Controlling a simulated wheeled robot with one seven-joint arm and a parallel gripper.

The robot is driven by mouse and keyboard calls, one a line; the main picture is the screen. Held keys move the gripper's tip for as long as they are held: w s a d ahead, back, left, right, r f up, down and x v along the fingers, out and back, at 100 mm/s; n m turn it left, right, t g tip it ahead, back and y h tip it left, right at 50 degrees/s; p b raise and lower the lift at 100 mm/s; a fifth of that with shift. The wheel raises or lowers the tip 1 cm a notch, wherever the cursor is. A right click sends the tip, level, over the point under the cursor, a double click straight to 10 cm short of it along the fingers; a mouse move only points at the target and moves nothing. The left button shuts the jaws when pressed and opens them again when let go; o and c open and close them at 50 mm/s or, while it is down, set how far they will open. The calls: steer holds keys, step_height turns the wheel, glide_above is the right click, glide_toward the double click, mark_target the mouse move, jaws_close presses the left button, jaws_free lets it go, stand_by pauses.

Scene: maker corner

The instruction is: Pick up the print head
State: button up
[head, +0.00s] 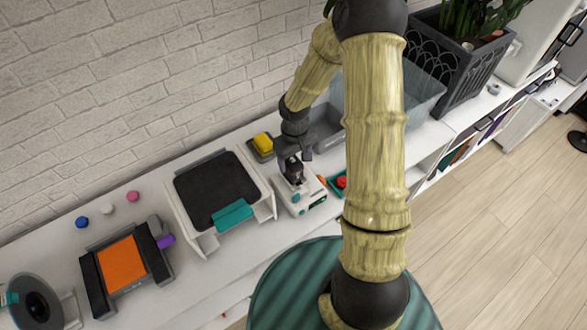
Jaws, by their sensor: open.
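My gripper (292,160) points down over a small white and teal machine (302,197) on the white shelf top, against the brick wall. The jaws are open. A dark block-like part (294,174), possibly the print head, sits on top of this machine, right below or between the fingers. It is too small to tell whether the fingers touch it. My arm comes in from the right and hides part of the shelf.
A white stand with a black top (212,190) stands left of the machine. A yellow piece (263,142) lies behind it in a dark tray. A teal tray (333,184) with red contents is close on the right. An orange-bedded device (121,264) stands further left.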

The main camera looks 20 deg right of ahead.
mark_target(293, 162)
steer(key=shift+f, duration=0.25)
steer(key=shift+w+f+p, duration=0.25)
steer(key=shift+f+p, duration=0.1)
steer(key=shift+f, duration=0.9)
steer(key=shift+w+f+p, duration=0.2)
steer(key=shift+f+p, duration=0.1)
steer(key=shift+f, duration=0.95)
steer(key=c, duration=1.2)
steer(key=shift+r, duration=0.15)
step_height(293, 162, up, 10)
steer(key=shift+f+b, duration=0.1)
steer(key=shift+b, duration=0.4)
